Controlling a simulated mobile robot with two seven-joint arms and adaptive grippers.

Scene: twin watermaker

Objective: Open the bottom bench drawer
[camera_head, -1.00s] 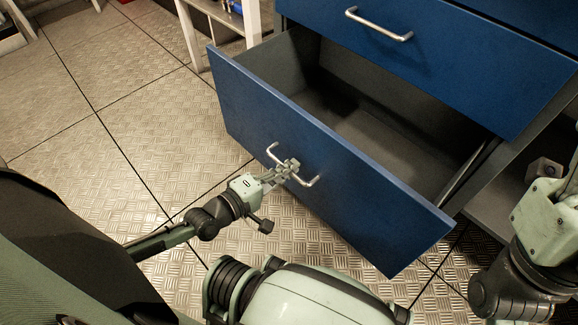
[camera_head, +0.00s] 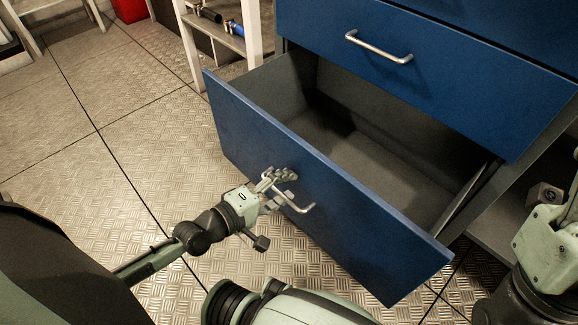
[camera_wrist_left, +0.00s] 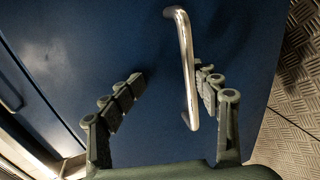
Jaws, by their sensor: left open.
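The bottom bench drawer (camera_head: 345,218) is pulled well out from the bench, its grey inside bare where I can see it. Its blue front carries a silver bar handle (camera_head: 302,210). My left gripper (camera_head: 279,187) is at the left part of this handle. In the left wrist view the gripper (camera_wrist_left: 172,80) is open, with the handle (camera_wrist_left: 187,70) between its spread fingers, nearer the right finger. I cannot tell whether that finger touches the bar. Part of my right arm shows at the right edge, but its fingers are not in view.
The closed blue drawer above has its own handle (camera_head: 378,47). A white-legged shelf rack (camera_head: 190,45) stands behind the drawer at the left. The patterned metal floor at left is clear.

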